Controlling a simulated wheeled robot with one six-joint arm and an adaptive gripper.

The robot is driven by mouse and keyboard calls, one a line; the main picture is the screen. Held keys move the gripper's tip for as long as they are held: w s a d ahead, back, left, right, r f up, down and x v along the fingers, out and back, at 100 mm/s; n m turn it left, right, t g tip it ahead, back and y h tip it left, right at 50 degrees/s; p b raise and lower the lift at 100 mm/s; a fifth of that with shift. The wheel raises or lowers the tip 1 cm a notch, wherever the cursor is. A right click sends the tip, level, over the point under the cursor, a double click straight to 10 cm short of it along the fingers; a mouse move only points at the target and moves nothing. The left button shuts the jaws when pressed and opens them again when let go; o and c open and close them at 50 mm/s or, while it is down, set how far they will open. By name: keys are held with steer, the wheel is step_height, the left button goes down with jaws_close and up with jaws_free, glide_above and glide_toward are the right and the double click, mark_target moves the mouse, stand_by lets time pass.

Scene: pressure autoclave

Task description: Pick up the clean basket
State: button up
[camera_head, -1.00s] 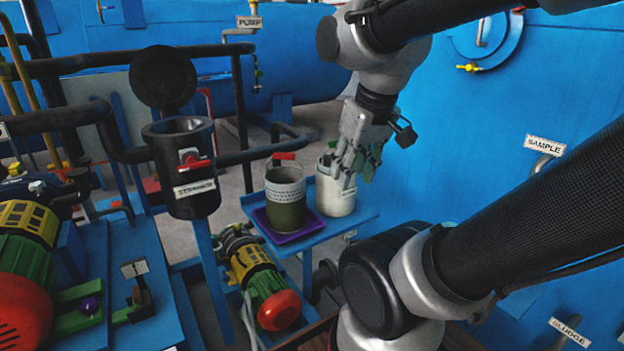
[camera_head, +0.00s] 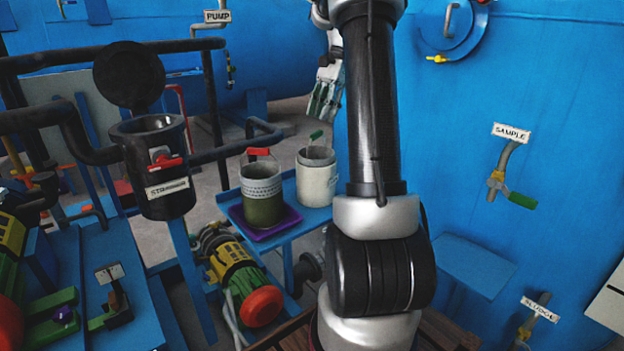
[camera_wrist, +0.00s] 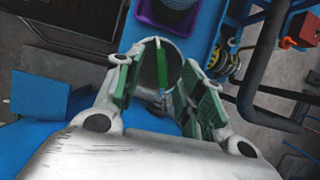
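The clean basket (camera_head: 316,181) is a pale cylinder with a green handle. It stands upright on a small blue stand, right of a dirty green-brown basket (camera_head: 263,205) with a red handle. My gripper (camera_head: 324,118) is above and behind the clean basket in the head view, apart from it, fingers pointing down. In the wrist view my gripper (camera_wrist: 157,72) has its green-padded fingers spread. The clean basket's green handle (camera_wrist: 161,64) and dark opening show between them. My fingers hide part of its rim, and nothing is held.
The dirty basket sits in a purple tray (camera_head: 235,217) on the blue stand (camera_head: 290,231). A black strainer pot (camera_head: 155,180) with its lid open is at left. A green and yellow pump (camera_head: 240,278) is below. A blue tank wall with a sample valve (camera_head: 497,178) is at right.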

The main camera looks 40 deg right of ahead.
mark_target(312, 136)
steer(key=x, duration=0.8)
steer(key=shift+w+a+r, duration=0.1)
steer(key=shift+w+a, duration=0.1)
jaws_close()
